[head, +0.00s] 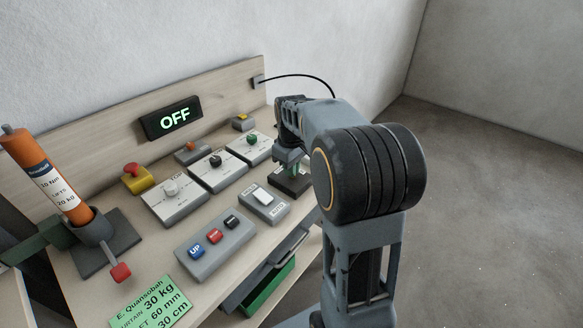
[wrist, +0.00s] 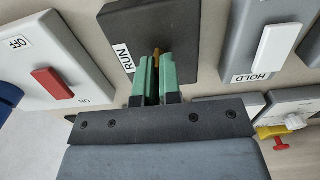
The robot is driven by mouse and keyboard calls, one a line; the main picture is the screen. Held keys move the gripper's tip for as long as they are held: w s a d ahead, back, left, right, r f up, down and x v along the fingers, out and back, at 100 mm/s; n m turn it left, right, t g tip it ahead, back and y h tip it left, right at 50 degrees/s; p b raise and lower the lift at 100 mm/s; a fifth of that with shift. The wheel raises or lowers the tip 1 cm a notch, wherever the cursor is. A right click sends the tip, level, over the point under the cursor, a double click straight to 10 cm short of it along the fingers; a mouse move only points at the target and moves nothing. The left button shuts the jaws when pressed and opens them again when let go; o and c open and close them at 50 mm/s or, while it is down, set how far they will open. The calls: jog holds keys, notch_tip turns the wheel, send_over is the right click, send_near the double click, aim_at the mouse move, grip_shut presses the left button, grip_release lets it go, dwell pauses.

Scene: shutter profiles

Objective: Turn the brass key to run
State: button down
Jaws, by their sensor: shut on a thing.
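The brass key (wrist: 156,55) stands in a black switch box (wrist: 189,15) with a white RUN label (wrist: 124,58) near one edge. My gripper (wrist: 157,72) has green fingers shut on the key, one on each side. Only a thin brass strip shows between them; the rest of the key is hidden. The visible strip runs up the wrist picture, and RUN lies to its left. In the head view, the black box (head: 288,184) sits at the bench's right end under my gripper (head: 296,170). The display (head: 171,118) reads OFF in green.
A red switch (wrist: 53,83) and a white HOLD switch (wrist: 278,42) flank the box closely in the wrist view. The bench also holds a button box (head: 215,246), several grey control boxes, a red-topped yellow button (head: 136,178) and an orange tube (head: 47,177).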

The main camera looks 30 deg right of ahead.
jog(key=shift+r+m, duration=0.1)
jog(key=shift+m, duration=0.2)
jog(key=m+p, duration=0.2)
jog(key=m, duration=0.1)
jog(key=shift+m, duration=0.4)
jog(key=m+p, duration=0.1)
jog(key=m, duration=0.3)
jog(key=shift+m, duration=0.3)
jog(key=m+p, duration=0.1)
jog(key=m, duration=0.3)
jog(key=shift+m+p, duration=0.6)
jog(key=shift+m, duration=1.8)
jog(key=c, duration=1.3)
grip_release()
notch_tip(320, 180, up, 14)
jog(key=p, duration=0.1)
